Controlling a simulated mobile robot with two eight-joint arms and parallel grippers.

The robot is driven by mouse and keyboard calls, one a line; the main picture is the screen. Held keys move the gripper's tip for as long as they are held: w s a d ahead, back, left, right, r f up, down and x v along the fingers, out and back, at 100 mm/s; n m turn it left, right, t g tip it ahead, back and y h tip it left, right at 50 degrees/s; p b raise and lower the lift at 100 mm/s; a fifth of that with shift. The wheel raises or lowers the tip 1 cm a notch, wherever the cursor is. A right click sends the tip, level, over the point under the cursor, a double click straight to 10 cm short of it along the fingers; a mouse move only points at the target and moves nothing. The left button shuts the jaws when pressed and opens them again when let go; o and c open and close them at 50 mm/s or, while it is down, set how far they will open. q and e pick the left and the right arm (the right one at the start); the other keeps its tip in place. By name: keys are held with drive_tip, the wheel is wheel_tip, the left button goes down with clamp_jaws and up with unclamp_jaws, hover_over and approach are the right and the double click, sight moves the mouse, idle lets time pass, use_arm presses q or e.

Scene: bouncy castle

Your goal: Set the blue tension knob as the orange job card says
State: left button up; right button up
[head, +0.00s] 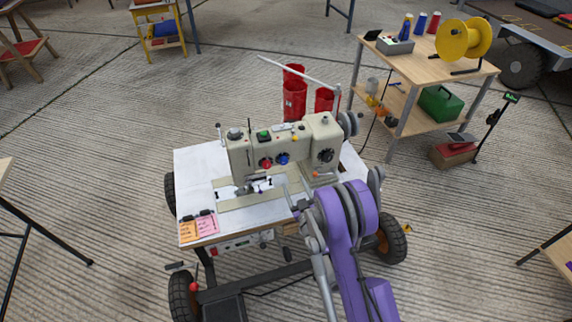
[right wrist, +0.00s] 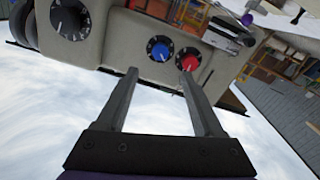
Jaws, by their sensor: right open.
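The blue tension knob (head: 282,159) is on the front of a beige sewing machine (head: 243,157), right of a red knob (head: 265,163). In the right wrist view the blue knob (right wrist: 160,48) has a dark dial with white marks; its setting is too small to read. My right gripper (right wrist: 158,72) is open and empty. Its fingertips lie either side of the blue knob in that view, apparently short of it, with one near the red knob (right wrist: 188,59). The orange job card (head: 188,231) lies at the table's front left corner; its writing is unreadable. My left gripper is not in view.
A pink card (head: 206,224) lies beside the orange one. A large black dial (head: 326,156) is on the machine's right end. Red thread cones (head: 294,98) stand behind it. A wooden shelf table (head: 425,65) with a yellow spool (head: 463,39) stands back right.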

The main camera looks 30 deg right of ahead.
sight(284, 162)
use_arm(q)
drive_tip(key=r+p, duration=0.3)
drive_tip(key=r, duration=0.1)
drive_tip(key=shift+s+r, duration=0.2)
use_arm(e)
drive_tip(key=x, duration=1)
drive_tip(key=shift+w+a+r, duration=0.1)
drive_tip(key=shift+w, duration=0.2)
clamp_jaws()
